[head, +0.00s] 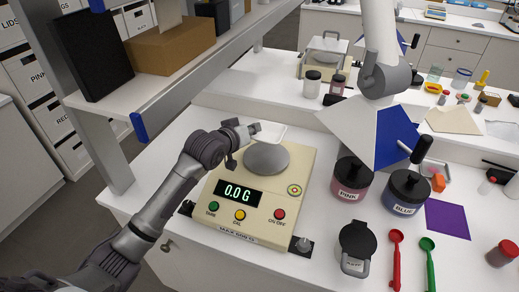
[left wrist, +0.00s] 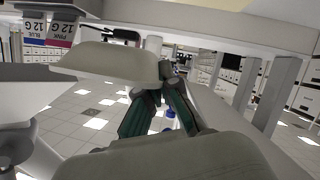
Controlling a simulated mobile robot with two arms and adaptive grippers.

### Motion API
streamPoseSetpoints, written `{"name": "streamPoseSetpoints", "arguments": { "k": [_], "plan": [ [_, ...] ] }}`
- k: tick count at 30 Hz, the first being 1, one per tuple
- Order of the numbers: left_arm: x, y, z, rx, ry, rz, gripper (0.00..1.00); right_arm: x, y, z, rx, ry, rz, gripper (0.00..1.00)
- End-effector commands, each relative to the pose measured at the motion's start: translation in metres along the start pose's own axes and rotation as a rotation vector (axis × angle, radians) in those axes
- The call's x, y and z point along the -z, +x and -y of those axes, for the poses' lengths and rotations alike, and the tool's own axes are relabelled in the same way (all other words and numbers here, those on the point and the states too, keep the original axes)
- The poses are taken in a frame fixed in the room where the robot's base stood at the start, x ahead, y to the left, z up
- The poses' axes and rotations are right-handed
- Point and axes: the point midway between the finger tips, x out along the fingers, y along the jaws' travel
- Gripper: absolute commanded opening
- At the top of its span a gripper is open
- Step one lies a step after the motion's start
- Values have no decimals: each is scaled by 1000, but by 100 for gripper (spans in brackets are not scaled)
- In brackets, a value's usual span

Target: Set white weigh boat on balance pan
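The white weigh boat (head: 270,132) is a shallow pale dish, held at its left edge above the back of the balance pan. My left gripper (head: 254,128) is shut on its rim. In the left wrist view, the boat (left wrist: 105,62) looks like a broad pale dish, and the dark green fingers (left wrist: 160,88) converge at its edge. The round grey balance pan (head: 266,158) is bare, on a cream balance (head: 230,212) reading 0.0 G. The boat looks apart from the pan; the exact gap is hard to judge. My right gripper is in neither view.
A pink jar (head: 351,181) and a blue jar (head: 405,194) stand right of the balance. A shelf (head: 190,75) overhangs the left. A white jointed arm with a hood (head: 350,125) stands behind.

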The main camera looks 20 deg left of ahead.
Motion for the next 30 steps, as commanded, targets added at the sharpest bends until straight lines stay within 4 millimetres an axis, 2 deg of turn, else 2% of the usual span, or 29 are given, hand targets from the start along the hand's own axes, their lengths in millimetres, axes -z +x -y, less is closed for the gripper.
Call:
{"name": "streamPoseSetpoints", "arguments": {
  "k": [3, 15, 27, 30],
  "plan": [
    [-18, 7, 9, 2, -2, 3, 0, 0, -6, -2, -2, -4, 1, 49],
    [-57, 22, 28, 1, 1, 1, 0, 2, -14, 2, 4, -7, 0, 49],
    [-63, 25, 31, 0, 1, -1, 0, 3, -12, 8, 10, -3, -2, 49],
    [-62, 25, 31, 0, 1, -1, 18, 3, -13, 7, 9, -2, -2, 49]
  ]
}}
